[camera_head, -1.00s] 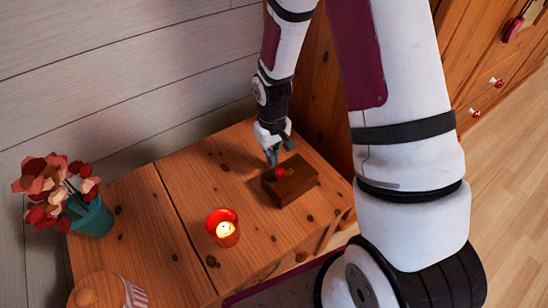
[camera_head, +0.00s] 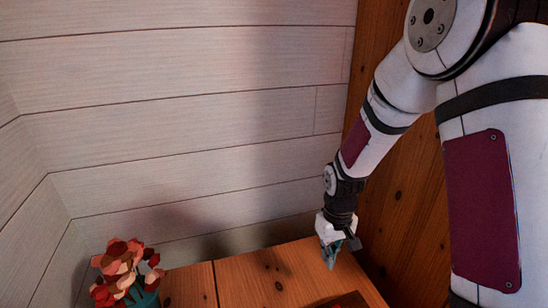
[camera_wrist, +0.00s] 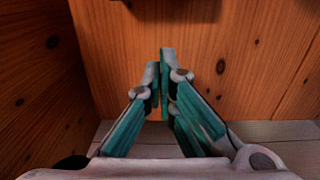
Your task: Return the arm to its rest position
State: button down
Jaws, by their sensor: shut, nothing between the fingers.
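My gripper (camera_head: 330,264) hangs at the end of my arm in the head view, fingers pointing down. It is close to the wooden tabletop (camera_head: 272,276) near its back right part. In the wrist view its teal fingers (camera_wrist: 160,72) meet at the tips, and nothing shows between them. My arm reaches down from the upper right, bent at the elbow.
A dark box with red on top (camera_head: 345,301) is cut off by the bottom edge, near the gripper. A teal pot of red and pink flowers (camera_head: 125,270) stands at left. A pale plank wall (camera_head: 180,120) is behind, and a wooden panel (camera_head: 400,210) is at right.

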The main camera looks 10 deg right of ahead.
jog(key=s+r+m, duration=0.1)
jog(key=s+r, duration=0.5)
jog(key=r, duration=0.3)
jog(key=s+r, duration=0.6)
jog(key=r, duration=0.2)
jog(key=s+r+m, duration=0.1)
jog(key=s+r, duration=0.3)
jog(key=s, duration=0.6)
jog(key=s+r, duration=0.3)
jog(key=s, duration=0.7)
notch_tip(320, 180, up, 29)
jog(key=t+p, duration=0.4)
jog(key=p, duration=2.3)
jog(key=shift+w, duration=0.15)
jog(key=shift+a, duration=0.25)
